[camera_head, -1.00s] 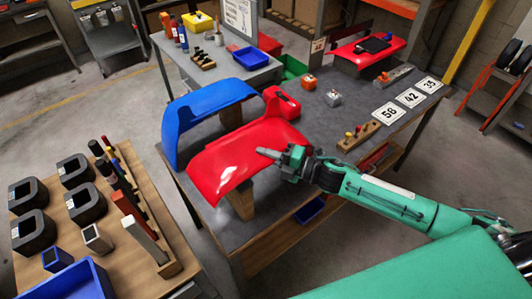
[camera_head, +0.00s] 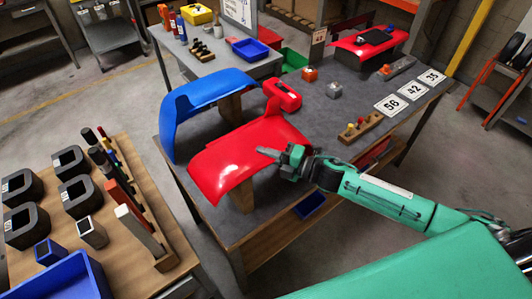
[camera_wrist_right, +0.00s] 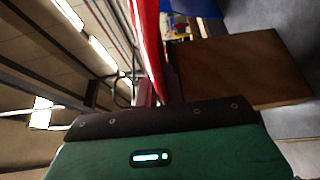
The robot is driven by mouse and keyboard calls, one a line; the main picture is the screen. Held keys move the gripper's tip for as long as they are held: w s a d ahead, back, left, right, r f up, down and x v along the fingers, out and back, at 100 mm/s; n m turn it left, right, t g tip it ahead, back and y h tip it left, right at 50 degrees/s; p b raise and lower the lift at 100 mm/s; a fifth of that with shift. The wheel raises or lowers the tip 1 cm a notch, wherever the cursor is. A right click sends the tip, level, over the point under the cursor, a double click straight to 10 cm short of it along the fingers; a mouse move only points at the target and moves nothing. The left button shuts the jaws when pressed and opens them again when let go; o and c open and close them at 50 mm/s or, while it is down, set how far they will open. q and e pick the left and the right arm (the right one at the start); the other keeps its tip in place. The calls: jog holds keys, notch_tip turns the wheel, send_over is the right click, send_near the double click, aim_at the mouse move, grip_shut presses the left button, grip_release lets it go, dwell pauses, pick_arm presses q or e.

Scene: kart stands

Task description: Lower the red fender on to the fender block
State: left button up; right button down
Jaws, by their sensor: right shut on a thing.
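The red fender (camera_head: 250,155) is a glossy curved panel over the near left part of the grey workbench. My right gripper (camera_head: 272,154) is shut on its right edge. The fender block (camera_head: 243,196) is a wooden post under the fender; its top is hidden by the fender. I cannot tell whether fender and block touch. In the right wrist view the red fender (camera_wrist_right: 147,40) runs up from the jaws, and a brown wooden face (camera_wrist_right: 240,68) stands close to its right. My left gripper is not in view.
A blue fender (camera_head: 200,92) stands just behind the red one on a wooden post (camera_head: 230,108). A red part (camera_head: 283,96) lies behind it. A pegged wooden rack (camera_head: 360,128) and number cards (camera_head: 391,104) are to the right. A side table (camera_head: 120,240) holds black bins at left.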

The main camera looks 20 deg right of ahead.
jog(key=shift+r, duration=0.1)
jog(key=c, duration=1.5)
grip_release()
jog(key=shift+o, duration=0.2)
jog(key=shift+f, duration=0.25)
jog(key=shift+s, duration=0.15)
jog(key=shift+s+d, duration=0.25)
jog(key=shift+s, duration=0.35)
jog(key=shift+s, duration=0.1)
jog(key=shift+s+d, duration=0.25)
jog(key=shift+s, duration=0.4)
jog(key=shift+s+d, duration=0.2)
jog(key=shift+s, duration=0.4)
jog(key=shift+s+d, duration=0.25)
jog(key=shift+s, duration=0.4)
jog(key=shift+s+d, duration=0.1)
jog(key=shift+s, duration=0.1)
